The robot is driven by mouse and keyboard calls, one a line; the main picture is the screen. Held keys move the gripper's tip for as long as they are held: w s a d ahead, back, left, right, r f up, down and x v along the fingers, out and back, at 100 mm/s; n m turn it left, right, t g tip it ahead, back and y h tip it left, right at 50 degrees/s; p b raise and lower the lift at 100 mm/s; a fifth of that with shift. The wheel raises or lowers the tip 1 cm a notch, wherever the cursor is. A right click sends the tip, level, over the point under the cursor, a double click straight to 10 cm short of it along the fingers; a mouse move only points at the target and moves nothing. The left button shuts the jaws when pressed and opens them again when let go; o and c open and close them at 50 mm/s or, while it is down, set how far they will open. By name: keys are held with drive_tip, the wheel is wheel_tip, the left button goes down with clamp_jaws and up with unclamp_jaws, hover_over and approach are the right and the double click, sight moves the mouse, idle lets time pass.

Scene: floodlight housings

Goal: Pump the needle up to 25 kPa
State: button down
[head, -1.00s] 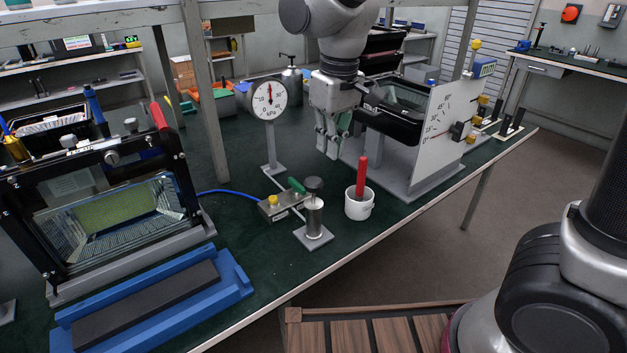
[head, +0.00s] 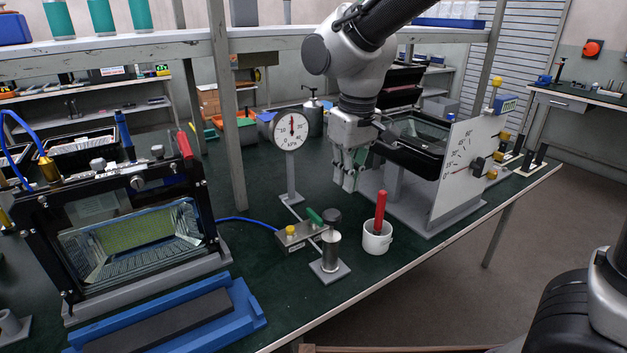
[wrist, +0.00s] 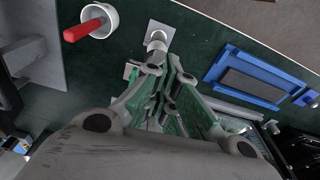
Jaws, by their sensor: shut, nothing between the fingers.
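The round white gauge (head: 291,129) stands on a grey post, its red needle pointing almost straight up; the exact reading is too small to tell. In front of it is a small pump (head: 331,250), an upright metal cylinder with a dark round knob (head: 331,215) on a grey plate. It also shows in the wrist view (wrist: 158,38), just beyond the fingers. A valve block (head: 300,236) with a green lever and yellow knob sits beside it. My gripper (head: 347,184) is shut and empty, pointing down above and behind the pump, apart from it.
A white cup (head: 377,238) with a red-handled tool stands right of the pump. A blue hose (head: 245,219) runs from the valve block toward the framed floodlight housing (head: 130,235) at left. A blue tray (head: 250,305) lies in front. A white scale board (head: 468,168) stands right.

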sight(333, 214)
drive_tip(key=shift+w+a+f, duration=0.35)
drive_tip(key=shift+w, duration=0.15)
drive_tip(key=shift+w+a+f, duration=0.3)
drive_tip(key=shift+w+a, duration=0.05)
drive_tip(key=shift+w, duration=0.15)
drive_tip(key=shift+f, duration=0.15)
drive_tip(key=shift+w+a+f, duration=0.15)
drive_tip(key=shift+f, duration=1.55)
drive_tip(key=shift+w+a+f, duration=0.1)
drive_tip(key=shift+f, duration=1.55)
